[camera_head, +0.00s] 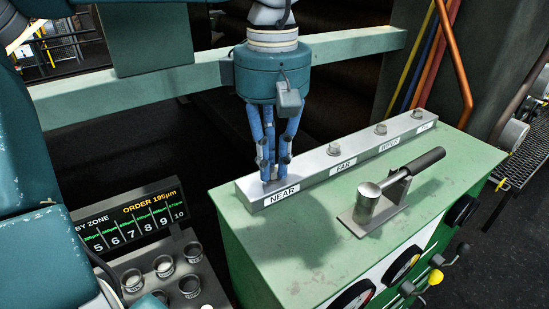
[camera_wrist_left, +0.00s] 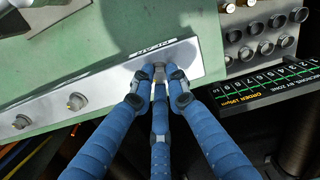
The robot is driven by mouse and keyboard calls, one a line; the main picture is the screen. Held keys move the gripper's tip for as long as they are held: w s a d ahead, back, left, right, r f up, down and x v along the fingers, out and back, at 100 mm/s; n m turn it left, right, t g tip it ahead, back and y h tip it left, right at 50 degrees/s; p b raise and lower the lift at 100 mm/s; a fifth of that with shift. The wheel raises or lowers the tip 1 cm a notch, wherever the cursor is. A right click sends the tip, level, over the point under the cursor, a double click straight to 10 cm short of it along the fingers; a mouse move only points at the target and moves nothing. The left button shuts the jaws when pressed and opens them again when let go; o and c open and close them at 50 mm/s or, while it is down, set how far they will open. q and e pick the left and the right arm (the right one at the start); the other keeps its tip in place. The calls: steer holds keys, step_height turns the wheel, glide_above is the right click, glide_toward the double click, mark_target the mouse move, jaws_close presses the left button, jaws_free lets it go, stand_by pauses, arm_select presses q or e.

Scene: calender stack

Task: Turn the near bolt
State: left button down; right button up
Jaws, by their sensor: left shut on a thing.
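The near bolt (camera_wrist_left: 159,71) is at the end of a pale metal bar (camera_head: 305,169), by the NEAR label (camera_head: 283,195). In the head view the fingers mostly hide it. My left gripper (camera_head: 273,178) points down over that end of the bar. Its blue fingers (camera_wrist_left: 159,84) are closed together around the bolt's head in the left wrist view. How far the bolt is turned cannot be told. My right gripper is not in view.
More bolts stand along the bar, by the FAR (camera_head: 334,148) and WIPER (camera_head: 380,129) labels and at its far end. A black-handled tool (camera_head: 415,169) rests in a bracket on the green cabinet top (camera_head: 460,165). An order display (camera_head: 135,222) stands at lower left.

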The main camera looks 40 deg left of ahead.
arm_select(q)
steer(key=shift+w+a+r+m, duration=0.15)
steer(key=shift+r+m, duration=0.1)
steer(key=shift+m, duration=0.25)
steer(key=c, duration=1.9)
jaws_free()
steer(key=shift+c, duration=0.2)
steer(key=shift+o, duration=1.3)
steer(key=shift+a+f, duration=0.15)
steer(key=shift+a, duration=0.05)
step_height(320, 180, up, 12)
